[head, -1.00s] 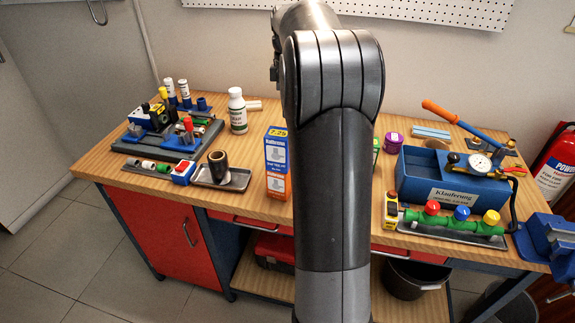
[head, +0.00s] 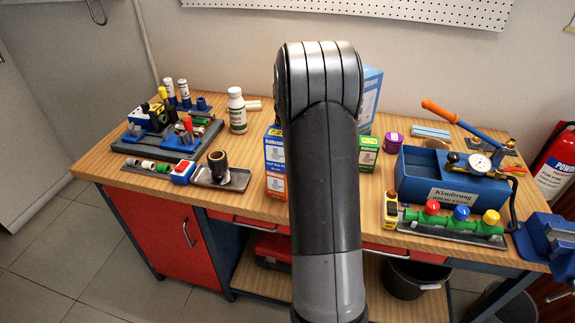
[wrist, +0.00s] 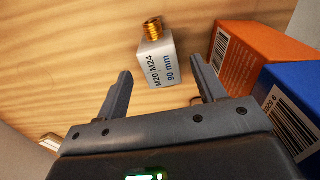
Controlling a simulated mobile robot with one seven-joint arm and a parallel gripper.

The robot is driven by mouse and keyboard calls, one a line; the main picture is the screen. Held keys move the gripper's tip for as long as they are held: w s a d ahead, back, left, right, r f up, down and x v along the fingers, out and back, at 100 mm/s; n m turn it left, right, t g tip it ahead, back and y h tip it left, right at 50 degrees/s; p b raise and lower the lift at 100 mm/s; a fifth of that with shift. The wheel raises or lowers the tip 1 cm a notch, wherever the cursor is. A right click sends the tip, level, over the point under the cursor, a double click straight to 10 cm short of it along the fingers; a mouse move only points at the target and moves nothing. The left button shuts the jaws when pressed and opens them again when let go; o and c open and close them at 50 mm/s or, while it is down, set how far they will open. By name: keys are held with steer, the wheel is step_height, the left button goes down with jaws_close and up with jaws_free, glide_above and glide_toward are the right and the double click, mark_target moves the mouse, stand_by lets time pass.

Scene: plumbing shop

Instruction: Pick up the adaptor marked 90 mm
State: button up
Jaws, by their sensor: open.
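The adaptor marked 90 mm (wrist: 157,64) shows in the wrist view as a pale block with the print "M20 M24" and "90 mm" and a brass threaded end on top. It stands on the wooden bench ahead of my gripper (wrist: 163,82). My gripper is open, its two fingers apart, with nothing between them. The adaptor lies just beyond the fingertips, roughly in line with the gap. In the head view my arm covers the middle of the bench, and neither the adaptor nor my gripper can be seen.
An orange box (wrist: 258,55) and a blue box (wrist: 290,100) stand close on the right in the wrist view. The head view shows a blue-orange box (head: 275,165), a green box (head: 369,153) and a blue pressure-test tank (head: 425,180). Bare bench (wrist: 60,60) lies left of the adaptor.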

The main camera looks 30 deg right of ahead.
step_height(320, 180, down, 4)
steer(key=shift+a+f, duration=0.1)
steer(key=shift+f, duration=0.05)
steer(key=shift+c, duration=0.4)
steer(key=c, duration=1)
